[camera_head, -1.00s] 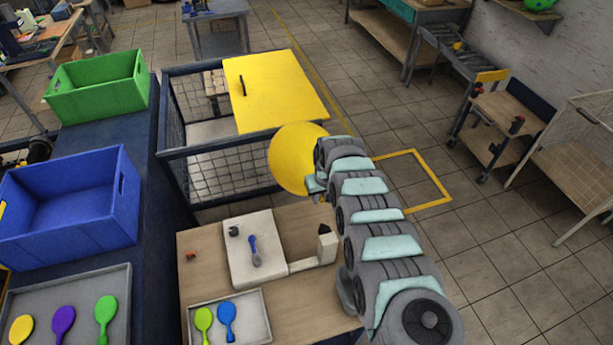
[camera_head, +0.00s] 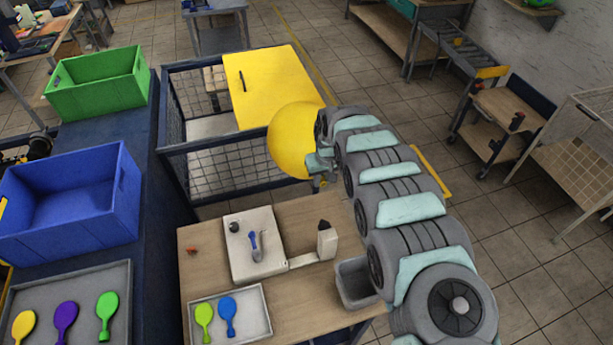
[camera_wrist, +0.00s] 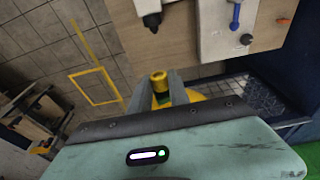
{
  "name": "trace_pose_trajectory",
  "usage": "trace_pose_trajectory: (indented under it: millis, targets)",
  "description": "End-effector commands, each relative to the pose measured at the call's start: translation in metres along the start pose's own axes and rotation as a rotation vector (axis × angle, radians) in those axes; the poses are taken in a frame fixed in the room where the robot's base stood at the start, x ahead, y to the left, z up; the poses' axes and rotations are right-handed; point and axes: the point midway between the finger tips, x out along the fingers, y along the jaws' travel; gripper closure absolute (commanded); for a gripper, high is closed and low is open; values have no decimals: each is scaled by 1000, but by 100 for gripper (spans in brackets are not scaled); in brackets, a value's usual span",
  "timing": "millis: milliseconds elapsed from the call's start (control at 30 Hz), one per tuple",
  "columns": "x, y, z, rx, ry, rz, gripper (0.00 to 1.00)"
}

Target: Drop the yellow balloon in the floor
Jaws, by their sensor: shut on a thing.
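The yellow balloon (camera_head: 293,141) is round and inflated. In the head view it is at the end of my arm, in front of the mesh cage with the yellow lid. My gripper (camera_head: 322,172) is shut on the balloon's neck. In the wrist view my gripper (camera_wrist: 159,88) has the yellow neck (camera_wrist: 159,79) between its two fingers, and the balloon's body is mostly hidden behind the gripper. The tiled floor (camera_head: 400,90) lies beyond the bench. A yellow floor outline shows in the wrist view (camera_wrist: 97,85), while my arm hides most of it in the head view.
The mesh cage (camera_head: 225,168) with a yellow lid (camera_head: 270,85) stands close left of the balloon. The wooden bench (camera_head: 300,215) holds a white printing device (camera_head: 256,245) and a tray (camera_head: 245,312) with two flat balloons. Open floor lies right.

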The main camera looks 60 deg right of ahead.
Motion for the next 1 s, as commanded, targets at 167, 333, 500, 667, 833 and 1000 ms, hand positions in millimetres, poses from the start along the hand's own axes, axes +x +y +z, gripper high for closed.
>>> trace_pose_trajectory:
  millis: [167, 333, 500, 667, 833, 1000]
  targets:
    - [-29, 0, -7, 0, 3, 2, 100]
    - [-52, 0, -11, -1, 1, 2, 100]
    - [-72, 0, -14, 0, -1, 0, 100]
    - [-90, 5, -20, 3, 5, 4, 100]
    - [-104, 2, -22, 1, 2, 2, 100]
    - [-107, 0, -21, 1, -1, -1, 100]
